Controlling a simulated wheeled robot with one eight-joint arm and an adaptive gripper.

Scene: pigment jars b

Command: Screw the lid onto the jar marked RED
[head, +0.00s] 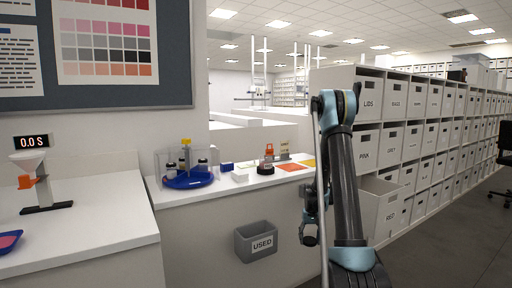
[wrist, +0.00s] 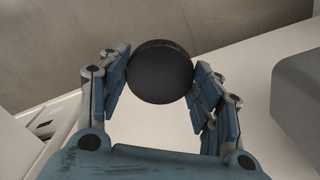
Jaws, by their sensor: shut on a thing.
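My gripper (wrist: 160,84) is shut on a round black lid (wrist: 160,66), with a finger on each side of it. Small jars with dark tops (head: 203,165) stand at a round blue tray (head: 188,181) on the counter, by a clear panel. No marking RED is readable, so I cannot tell which jar bears it.
A grey bin marked USED (head: 256,241) hangs on the counter front. A pulled-out drawer (head: 383,208) is at the right. Blue and white blocks (head: 240,175), a black round item (head: 265,169) and coloured cards (head: 292,166) lie on the counter. A funnel stand (head: 42,185) is at left.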

